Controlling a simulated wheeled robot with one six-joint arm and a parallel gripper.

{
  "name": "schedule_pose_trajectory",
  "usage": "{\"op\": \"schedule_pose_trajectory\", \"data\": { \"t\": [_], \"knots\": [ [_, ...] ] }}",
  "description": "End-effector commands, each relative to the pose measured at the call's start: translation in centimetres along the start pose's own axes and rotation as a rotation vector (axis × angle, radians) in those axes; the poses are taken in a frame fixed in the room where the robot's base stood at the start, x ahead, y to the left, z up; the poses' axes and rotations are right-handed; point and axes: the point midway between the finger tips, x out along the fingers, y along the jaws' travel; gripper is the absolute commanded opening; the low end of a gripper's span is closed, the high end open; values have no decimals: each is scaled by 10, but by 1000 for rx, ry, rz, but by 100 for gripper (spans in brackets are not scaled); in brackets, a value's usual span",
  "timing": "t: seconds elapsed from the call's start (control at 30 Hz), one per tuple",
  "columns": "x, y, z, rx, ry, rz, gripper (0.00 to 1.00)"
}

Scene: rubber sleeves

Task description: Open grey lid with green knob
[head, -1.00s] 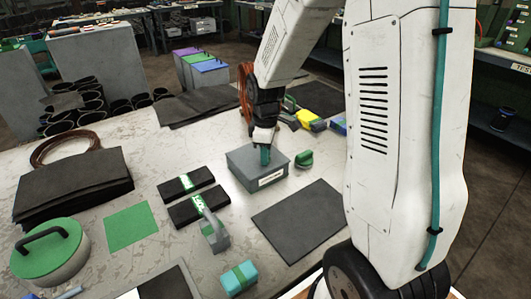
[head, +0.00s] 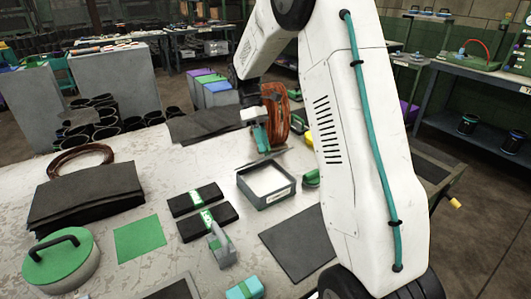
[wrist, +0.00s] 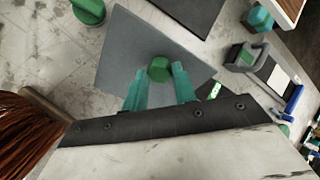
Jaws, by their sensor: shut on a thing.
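The grey lid (head: 272,156) is off its box and held in the air above and slightly behind it. In the wrist view the lid (wrist: 128,55) shows as a flat grey square with its green knob (wrist: 159,68) between my fingertips. My gripper (head: 262,140) is shut on that knob; its two teal fingers also show in the wrist view (wrist: 160,82). The grey box (head: 262,199) stands open on the table, with a pale inside and a label on its front. In the head view the knob is hidden by the fingers.
A green-handled item (head: 311,178) sits close to the box's right. A dark mat (head: 297,243) lies in front, and two black banded bundles (head: 207,216) lie left. A copper coil (head: 277,115) stands behind the gripper. Bare table shows left of the box.

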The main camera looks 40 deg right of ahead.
Motion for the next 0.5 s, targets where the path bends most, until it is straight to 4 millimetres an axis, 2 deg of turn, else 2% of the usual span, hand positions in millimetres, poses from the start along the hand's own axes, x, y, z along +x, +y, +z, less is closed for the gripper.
{"op": "schedule_pose_trajectory", "data": {
  "t": [0.2, 0.5],
  "knots": [
    [-22, 18, -15, 2, 11, 15, 0],
    [-41, 42, -33, 6, 7, 10, 0]
  ]
}}
